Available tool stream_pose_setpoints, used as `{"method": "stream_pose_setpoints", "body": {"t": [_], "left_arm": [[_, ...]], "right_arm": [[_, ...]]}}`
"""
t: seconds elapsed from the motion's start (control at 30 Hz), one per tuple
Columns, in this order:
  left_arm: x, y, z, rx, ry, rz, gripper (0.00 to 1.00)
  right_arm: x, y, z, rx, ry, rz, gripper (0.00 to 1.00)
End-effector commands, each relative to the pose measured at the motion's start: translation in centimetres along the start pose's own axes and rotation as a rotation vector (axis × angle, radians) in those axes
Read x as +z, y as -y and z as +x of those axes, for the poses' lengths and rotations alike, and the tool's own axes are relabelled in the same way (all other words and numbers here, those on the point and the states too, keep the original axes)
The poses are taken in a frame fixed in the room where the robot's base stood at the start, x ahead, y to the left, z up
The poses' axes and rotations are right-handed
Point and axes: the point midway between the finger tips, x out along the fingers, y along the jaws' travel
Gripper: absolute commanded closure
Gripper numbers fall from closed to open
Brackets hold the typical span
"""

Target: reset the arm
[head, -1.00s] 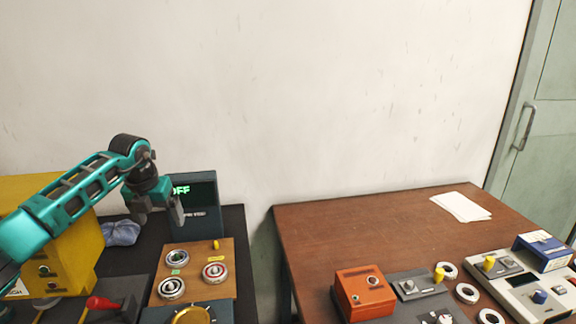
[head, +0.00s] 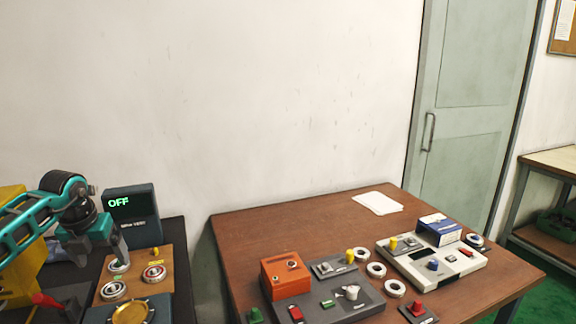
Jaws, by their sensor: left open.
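My left arm comes in from the left in the head view. My left gripper (head: 91,246) points down with its fingers apart, above the back of the wooden board (head: 141,284) on the dark left table. It partly covers one ring on that board. No object shows between the fingers. My right gripper is out of view.
A dark display (head: 133,216) reading OFF stands behind the board. A gold dish (head: 131,312) is in front. The brown table (head: 252,230) holds an orange box (head: 285,275), grey control panels, several white rings and papers (head: 378,203). Its back left is clear.

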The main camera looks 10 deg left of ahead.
Motion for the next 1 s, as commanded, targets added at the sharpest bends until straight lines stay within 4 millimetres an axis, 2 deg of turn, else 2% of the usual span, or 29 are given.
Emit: {"method": "stream_pose_setpoints", "body": {"t": [0.03,0.1,0.23,0.3,0.4,0.5,0.63,0.77,0.87,1.0], "left_arm": [[-0.4,3.7,1.3,-0.104,0.031,0.044,0.1],[-0.9,8.6,2.3,-0.262,0.086,0.084,0.1],[-2.6,17.9,2.2,-0.587,0.185,0.099,0.1],[-3.9,22.4,1.1,-0.776,0.237,0.065,0.1],[-5.6,27.4,-1.5,-1.034,0.305,-0.041,0.1],[-6.8,30.3,-4.5,-1.261,0.362,-0.212,0.1],[-7.5,31.0,-7.6,-1.482,0.419,-0.525,0.1],[-8.0,29.0,-8.8,-1.597,0.448,-0.914,0.1],[-8.9,26.4,-7.9,-1.597,0.446,-1.246,0.1],[-11.9,22.4,-4.7,-1.461,0.405,-1.717,0.1]], "right_arm": [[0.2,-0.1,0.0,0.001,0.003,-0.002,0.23],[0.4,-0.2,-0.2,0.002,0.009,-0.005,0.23],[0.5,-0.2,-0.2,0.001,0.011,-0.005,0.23],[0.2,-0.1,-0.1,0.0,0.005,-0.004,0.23],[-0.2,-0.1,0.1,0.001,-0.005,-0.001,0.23],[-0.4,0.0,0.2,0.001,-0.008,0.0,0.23],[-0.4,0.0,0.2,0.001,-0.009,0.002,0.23],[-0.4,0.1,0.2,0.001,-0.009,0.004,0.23],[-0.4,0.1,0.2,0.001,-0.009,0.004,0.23],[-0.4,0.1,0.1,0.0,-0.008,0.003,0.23]]}}
